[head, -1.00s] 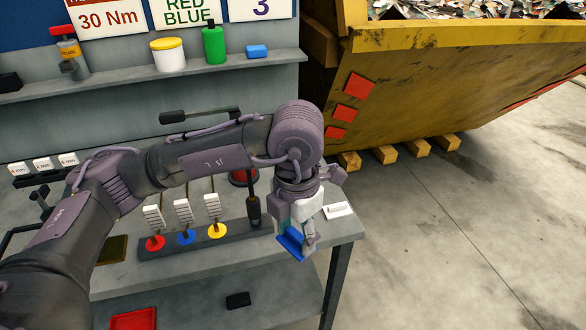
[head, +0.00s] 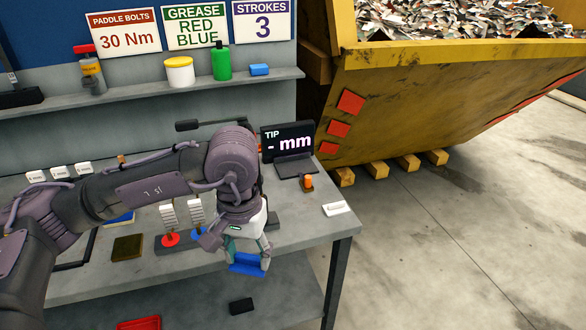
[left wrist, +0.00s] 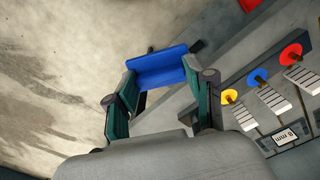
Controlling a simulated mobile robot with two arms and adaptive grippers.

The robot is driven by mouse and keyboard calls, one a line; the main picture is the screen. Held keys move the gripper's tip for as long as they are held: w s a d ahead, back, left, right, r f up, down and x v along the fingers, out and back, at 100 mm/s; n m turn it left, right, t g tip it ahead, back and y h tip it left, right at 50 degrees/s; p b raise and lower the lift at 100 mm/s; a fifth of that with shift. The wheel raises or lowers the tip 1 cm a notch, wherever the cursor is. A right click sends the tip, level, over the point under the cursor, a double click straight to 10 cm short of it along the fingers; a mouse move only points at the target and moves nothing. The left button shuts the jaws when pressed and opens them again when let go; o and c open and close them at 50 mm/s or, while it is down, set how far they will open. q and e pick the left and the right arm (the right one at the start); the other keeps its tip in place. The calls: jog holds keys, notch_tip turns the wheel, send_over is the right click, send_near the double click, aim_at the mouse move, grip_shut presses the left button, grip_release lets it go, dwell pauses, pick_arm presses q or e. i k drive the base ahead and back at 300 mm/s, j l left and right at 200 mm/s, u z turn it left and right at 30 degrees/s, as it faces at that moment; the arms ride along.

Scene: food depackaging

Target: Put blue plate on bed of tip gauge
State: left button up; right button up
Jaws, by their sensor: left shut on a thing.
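My left gripper (head: 250,256) is shut on the blue plate (head: 246,266), which shows in the head view at the bench's front edge. In the left wrist view the blue plate (left wrist: 163,65) lies across the fingertips of the left gripper (left wrist: 160,85). The tip gauge has a dark display (head: 289,141) reading "TIP - mm", at the back right of the bench. A flat dark base (head: 296,166) lies in front of the display; I cannot tell whether it is the bed. The plate is apart from both, nearer the front. My right gripper is not in view.
The bench top (head: 300,225) is clear at front right. A white block (head: 334,208) and a small orange-topped piece (head: 308,183) stand at right. Paddles with red (head: 170,240) and blue discs are left of the gripper. A yellow skip (head: 430,100) stands beyond.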

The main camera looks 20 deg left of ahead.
aim_at(295, 166)
jog(key=i+l+u, duration=0.4)
jog(key=i+l, duration=0.25)
jog(key=i+l+u, duration=0.2)
jog(key=i+l, duration=0.15)
jog(key=i+l+u, duration=0.2)
jog(key=l, duration=0.3)
jog(key=i+l+u, duration=0.2)
jog(key=i+l, duration=0.15)
jog(key=l, duration=0.1)
